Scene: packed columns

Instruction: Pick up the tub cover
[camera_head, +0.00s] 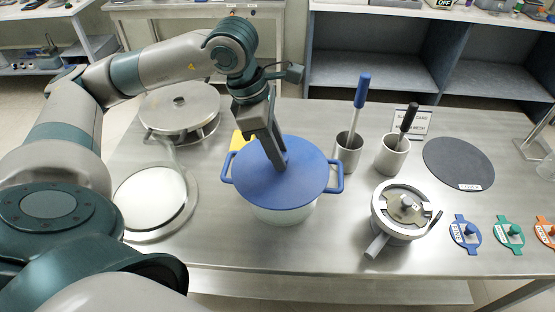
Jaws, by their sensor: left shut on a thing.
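The tub cover (303,178) is a round blue lid with a loop handle on each side. It is over a pale, translucent tub (284,215) in the middle of the metal table. I cannot tell whether there is a gap between cover and tub rim. My left gripper (279,163) comes down from above at the middle of the cover and is shut on it. The part between the fingers is hidden by them. My right gripper is not in view.
Left of the tub are a round white-topped disc (150,197) and a metal lidded vessel (180,106). Right are metal cups (349,155) with blue- and black-handled tools, a metal pot (400,215), a dark round mat (458,160) and coloured knobbed plates (465,234). The front edge is clear.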

